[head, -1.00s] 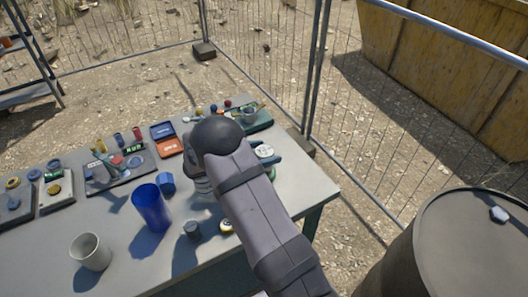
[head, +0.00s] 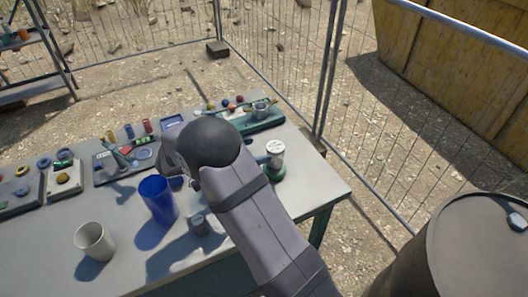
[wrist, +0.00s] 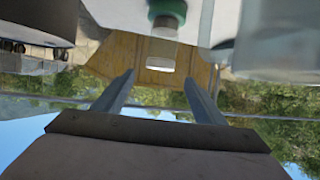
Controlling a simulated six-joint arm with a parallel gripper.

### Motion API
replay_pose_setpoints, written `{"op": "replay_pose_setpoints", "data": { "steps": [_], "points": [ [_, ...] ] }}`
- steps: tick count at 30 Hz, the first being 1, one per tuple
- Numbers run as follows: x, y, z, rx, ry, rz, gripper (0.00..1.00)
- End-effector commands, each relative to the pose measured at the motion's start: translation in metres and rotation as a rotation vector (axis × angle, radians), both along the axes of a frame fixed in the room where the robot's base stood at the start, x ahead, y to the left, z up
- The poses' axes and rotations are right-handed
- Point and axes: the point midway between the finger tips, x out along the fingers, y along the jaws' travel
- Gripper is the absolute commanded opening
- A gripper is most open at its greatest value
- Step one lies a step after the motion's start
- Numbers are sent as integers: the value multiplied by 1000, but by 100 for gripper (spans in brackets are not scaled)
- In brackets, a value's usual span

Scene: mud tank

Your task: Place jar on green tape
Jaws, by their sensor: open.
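The jar (head: 275,149), with a white lid, stands upright on the green tape (head: 274,173) near the table's right end. In the wrist view, which is upside down, the jar (wrist: 163,50) shows with the green tape (wrist: 167,9) at its base. My gripper (wrist: 159,76) is open, its two fingers apart and nothing between them. The jar is beyond the fingertips and apart from them. In the head view my arm hides the gripper, left of the jar.
A blue cup (head: 158,201), a white mug (head: 94,242) and a small grey container (head: 199,224) stand on the table's near side. A green tray (head: 258,120) with small items lies behind the jar. Wire fence encloses the far side.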

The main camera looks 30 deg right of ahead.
Motion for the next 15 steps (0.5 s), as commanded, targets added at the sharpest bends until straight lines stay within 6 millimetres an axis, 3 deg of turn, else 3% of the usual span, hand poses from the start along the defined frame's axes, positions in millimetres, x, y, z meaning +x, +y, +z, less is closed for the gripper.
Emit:
{"op": "replay_pose_setpoints", "data": {
  "steps": [6,15],
  "points": [
    [-2,20,8,0,-2,1,65],
    [-4,25,11,0,0,0,65]
  ]
}}
